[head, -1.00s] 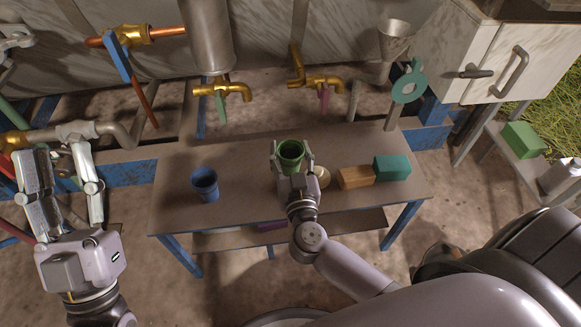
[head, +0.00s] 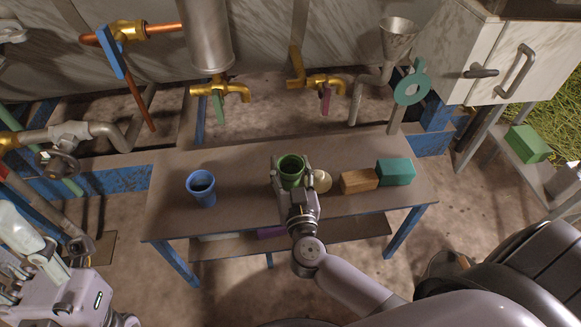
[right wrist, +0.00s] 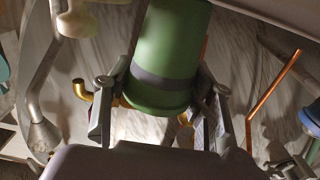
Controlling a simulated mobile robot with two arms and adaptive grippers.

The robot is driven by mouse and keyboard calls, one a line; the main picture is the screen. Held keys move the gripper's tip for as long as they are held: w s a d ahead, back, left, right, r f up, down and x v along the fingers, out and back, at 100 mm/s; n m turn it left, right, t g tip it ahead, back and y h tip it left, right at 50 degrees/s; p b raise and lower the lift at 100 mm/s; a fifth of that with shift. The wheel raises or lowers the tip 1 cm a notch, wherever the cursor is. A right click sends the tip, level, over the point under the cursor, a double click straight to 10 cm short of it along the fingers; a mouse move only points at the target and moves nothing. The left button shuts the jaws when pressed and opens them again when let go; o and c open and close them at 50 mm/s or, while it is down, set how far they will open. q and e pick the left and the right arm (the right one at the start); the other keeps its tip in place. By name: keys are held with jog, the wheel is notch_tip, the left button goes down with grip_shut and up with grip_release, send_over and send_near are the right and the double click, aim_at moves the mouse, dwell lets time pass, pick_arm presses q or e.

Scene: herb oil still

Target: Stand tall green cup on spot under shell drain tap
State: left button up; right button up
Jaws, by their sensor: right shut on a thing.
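The tall green cup (head: 291,168) is upright in my right gripper (head: 292,180), whose fingers close on its two sides, at the middle of the low table. In the right wrist view the cup (right wrist: 170,55) fills the upper middle, with a dark band near its lower end. Whether its base touches the table cannot be told. Brass taps show behind: one with a green handle under the metal cylinder (head: 234,92), one with a purple handle (head: 322,82). No label shows which is the shell drain tap. My left gripper (head: 30,275) is at the lower left, partly cut off.
A blue cup (head: 201,189) stands left on the table (head: 240,205). A pale round thing (head: 322,180), an orange-brown block (head: 359,181) and a teal block (head: 396,172) sit right of the green cup. The table between the blue and green cups is clear.

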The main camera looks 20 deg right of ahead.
jog(key=shift+f, duration=0.1)
jog(key=o, duration=1.1)
